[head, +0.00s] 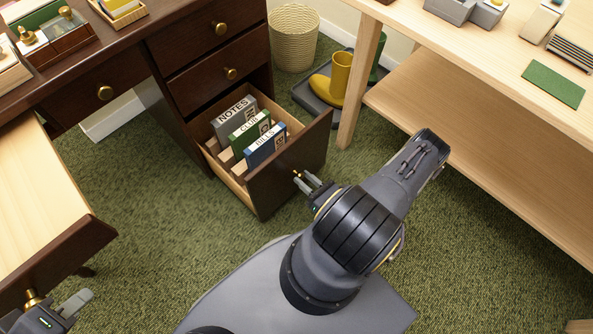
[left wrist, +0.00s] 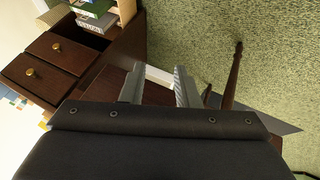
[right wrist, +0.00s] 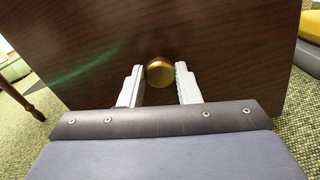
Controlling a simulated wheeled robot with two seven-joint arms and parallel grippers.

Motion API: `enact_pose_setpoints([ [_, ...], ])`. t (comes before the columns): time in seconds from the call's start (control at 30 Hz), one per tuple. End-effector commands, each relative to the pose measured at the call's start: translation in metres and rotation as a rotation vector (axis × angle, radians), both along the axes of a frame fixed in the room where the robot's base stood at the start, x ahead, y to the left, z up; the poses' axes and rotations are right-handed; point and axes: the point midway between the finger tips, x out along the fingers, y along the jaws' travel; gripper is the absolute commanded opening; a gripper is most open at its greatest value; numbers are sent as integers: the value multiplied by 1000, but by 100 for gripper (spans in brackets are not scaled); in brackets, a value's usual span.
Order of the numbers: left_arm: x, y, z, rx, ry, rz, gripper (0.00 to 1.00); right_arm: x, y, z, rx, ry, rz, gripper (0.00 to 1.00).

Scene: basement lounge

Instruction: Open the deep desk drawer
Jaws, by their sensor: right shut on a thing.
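The deep desk drawer (head: 292,170) stands pulled out at the bottom of the dark desk's right pedestal. Its pale inside shows, with several labelled binders (head: 248,130) standing in it. My right gripper (head: 302,180) is at its front, shut on the brass knob (right wrist: 160,72), which sits between the fingers in the right wrist view. My left gripper (head: 70,304) is at the lower left, beside another brass knob (head: 33,298). Its fingers (left wrist: 158,85) are apart with nothing seen between them in the left wrist view.
A pale pulled-out panel with a dark front (head: 85,245) lies at the left. Two closed drawers (head: 215,75) are above the deep one. A wicker basket (head: 295,38), yellow boots (head: 335,80) on a tray and a pale workbench (head: 480,120) stand right. Green carpet lies open between.

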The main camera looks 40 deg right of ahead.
Motion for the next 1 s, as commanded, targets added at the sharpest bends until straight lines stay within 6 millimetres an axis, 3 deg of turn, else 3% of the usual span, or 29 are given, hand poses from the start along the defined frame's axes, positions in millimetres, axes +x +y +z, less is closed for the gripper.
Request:
enact_pose_setpoints([
  [0.3, 0, 0, 0, 0, 0, 0, 28, -21, -1, -1, -1, 3, 1, 0],
  [0.73, 0, 0, 0, 0, 0, 0, 28, -23, -1, -1, -1, 4, 2, 0],
  [0.77, 0, 0, 0, 0, 0, 0, 28, -23, -1, -1, -1, 4, 2, 32],
  [0.9, 0, 0, 0, 0, 0, 0, 28, -23, -2, -1, -1, 3, 2, 51],
  [1.0, 0, 0, 1, 0, 0, 0, 28, -23, -2, -1, -1, 2, 1, 52],
])
